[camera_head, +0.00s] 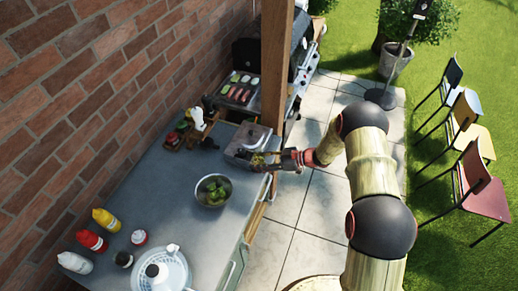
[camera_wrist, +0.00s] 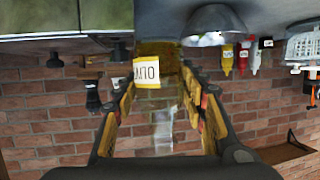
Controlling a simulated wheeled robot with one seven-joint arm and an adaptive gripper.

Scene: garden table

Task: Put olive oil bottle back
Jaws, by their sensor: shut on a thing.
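My gripper (camera_head: 274,161) is over the right edge of the grey counter (camera_head: 160,215) in the head view. In the wrist view, which looks upside down, my gripper's fingers (camera_wrist: 160,95) are closed around the olive oil bottle (camera_wrist: 158,48). Its white and yellow label with dark letters faces the camera, and its clear neck seems to run down between the fingers. In the head view, the bottle (camera_head: 258,160) is a small yellowish patch at the fingertips, mostly hidden. I cannot tell whether it touches the counter.
A metal bowl of green food (camera_head: 212,190) stands close by on the counter. A metal box (camera_head: 246,142) is just behind the gripper. A wooden rack with small items (camera_head: 190,130) stands by the brick wall. Several sauce bottles (camera_head: 92,240) are at front left. A wooden post (camera_head: 276,75) rises behind.

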